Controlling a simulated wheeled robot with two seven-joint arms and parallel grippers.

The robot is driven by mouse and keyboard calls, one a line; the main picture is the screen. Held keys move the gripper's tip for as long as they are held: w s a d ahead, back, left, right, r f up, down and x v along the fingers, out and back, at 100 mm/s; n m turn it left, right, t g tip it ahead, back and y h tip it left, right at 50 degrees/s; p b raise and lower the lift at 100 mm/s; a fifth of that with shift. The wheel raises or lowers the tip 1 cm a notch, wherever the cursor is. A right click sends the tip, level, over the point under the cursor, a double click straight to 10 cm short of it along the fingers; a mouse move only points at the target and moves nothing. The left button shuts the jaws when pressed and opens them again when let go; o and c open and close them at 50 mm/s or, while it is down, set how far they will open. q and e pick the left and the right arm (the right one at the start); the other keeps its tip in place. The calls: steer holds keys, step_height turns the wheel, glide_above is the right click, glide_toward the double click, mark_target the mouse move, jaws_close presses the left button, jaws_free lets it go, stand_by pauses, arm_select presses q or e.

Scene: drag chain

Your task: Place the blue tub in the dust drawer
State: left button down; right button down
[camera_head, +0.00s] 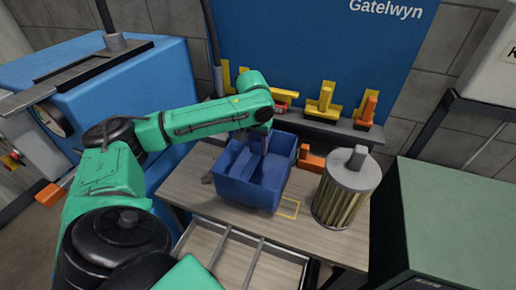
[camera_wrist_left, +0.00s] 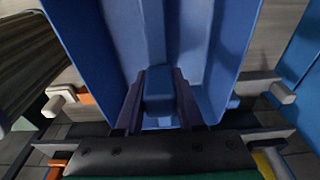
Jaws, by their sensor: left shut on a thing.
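The blue tub (camera_head: 245,194) is at the bench top, with a raised divider inside it. My left gripper (camera_head: 264,142) reaches down into the tub from above and is shut on its divider. In the left wrist view the two dark fingers (camera_wrist_left: 158,98) sit on either side of the divider, and the tub (camera_wrist_left: 220,50) fills the upper middle. I cannot tell whether the tub touches the bench top. The open drawer (camera_head: 223,238), split by dividers, is below the bench's front edge. Which compartment is the dust drawer cannot be told. My right gripper is not in view.
A metal filter canister (camera_head: 346,190) stands right of the tub, with an orange block (camera_head: 311,161) behind. Yellow holders (camera_head: 325,103) line the back shelf. A green cabinet (camera_head: 460,215) stands at right.

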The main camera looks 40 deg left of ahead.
mark_target(258, 157)
arm_select(q)
step_height(258, 157, down, 5)
steer(key=shift+a+r, duration=0.1)
steer(key=shift+p, duration=0.3)
steer(key=c, duration=0.5)
jaws_free()
